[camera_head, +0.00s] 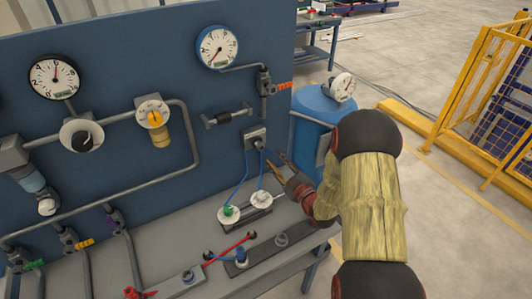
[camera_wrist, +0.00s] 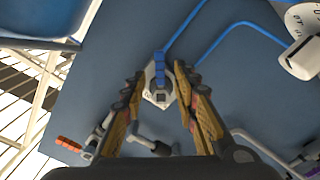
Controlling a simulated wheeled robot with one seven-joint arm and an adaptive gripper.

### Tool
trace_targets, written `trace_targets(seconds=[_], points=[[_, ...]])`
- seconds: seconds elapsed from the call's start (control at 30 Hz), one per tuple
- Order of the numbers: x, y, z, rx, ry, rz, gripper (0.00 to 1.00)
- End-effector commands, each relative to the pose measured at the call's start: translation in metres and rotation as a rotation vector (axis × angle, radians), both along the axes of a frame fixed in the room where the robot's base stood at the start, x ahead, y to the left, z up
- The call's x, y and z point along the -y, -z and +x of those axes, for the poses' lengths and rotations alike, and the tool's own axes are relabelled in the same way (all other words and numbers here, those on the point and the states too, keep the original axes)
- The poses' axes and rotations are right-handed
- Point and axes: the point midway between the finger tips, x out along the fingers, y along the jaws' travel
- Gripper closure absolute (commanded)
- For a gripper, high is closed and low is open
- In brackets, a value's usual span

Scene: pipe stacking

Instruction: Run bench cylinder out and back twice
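The bench cylinder (camera_head: 246,216) lies on the grey bench top, with two round white-faced fittings on it, one with a green centre. A thin rod shows at its right end. Two blue hoses (camera_head: 240,185) run up from the fittings to a small grey valve block (camera_head: 256,135) on the blue panel. My gripper (camera_head: 271,169) is in front of the panel, just below and right of that block. In the wrist view my gripper (camera_wrist: 158,79) is open, its fingers on either side of a light block with a short blue part (camera_wrist: 159,64). Contact cannot be told.
A second rail with fittings and a red rod (camera_head: 237,244) lies nearer on the bench. A blue tank (camera_head: 318,120) with a gauge stands right of the panel. Gauges and grey pipes (camera_head: 197,150) cover the panel. A yellow fence (camera_head: 475,90) stands far right.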

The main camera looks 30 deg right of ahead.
Motion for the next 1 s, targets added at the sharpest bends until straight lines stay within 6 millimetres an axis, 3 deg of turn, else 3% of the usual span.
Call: trace_targets(seconds=[0.2,0.4,0.77,1.0], points=[[-0.002,0.001,0.035,0.001,-0.002,0.000,0.70],[-0.003,0.000,0.057,0.000,-0.001,0.001,0.70],[-0.003,0.000,0.064,0.000,0.000,0.001,0.70],[-0.003,0.000,0.064,0.000,0.000,0.001,0.83]])
